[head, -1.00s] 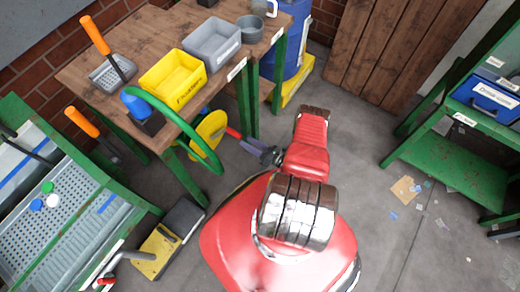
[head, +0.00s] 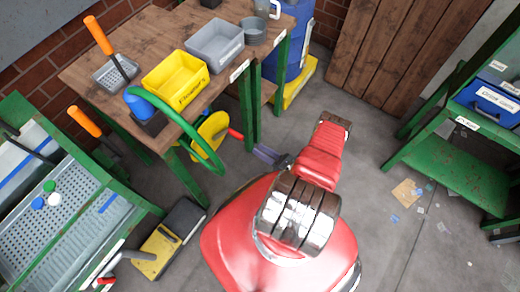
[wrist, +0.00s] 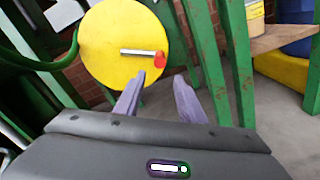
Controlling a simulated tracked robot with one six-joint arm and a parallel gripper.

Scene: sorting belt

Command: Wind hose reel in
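The hose reel is a yellow disc (head: 207,137) under the wooden bench; it faces me in the wrist view (wrist: 108,42). Its crank has a metal bar and a red handle (wrist: 160,59), also visible in the head view (head: 235,134). A green hose (head: 165,107) loops from the bench top down past the reel. Its end has a blue nozzle (head: 139,103). My gripper (wrist: 158,80) has its two purple fingers apart with nothing between them. In the head view my gripper (head: 257,149) is just right of the red handle, apart from it.
The bench (head: 135,45) carries a yellow bin (head: 175,80), a grey bin (head: 215,42) and a scraper with an orange handle. Its green legs stand beside the reel. A blue drum (head: 290,45) is behind. The sorting belt (head: 60,230) is at left.

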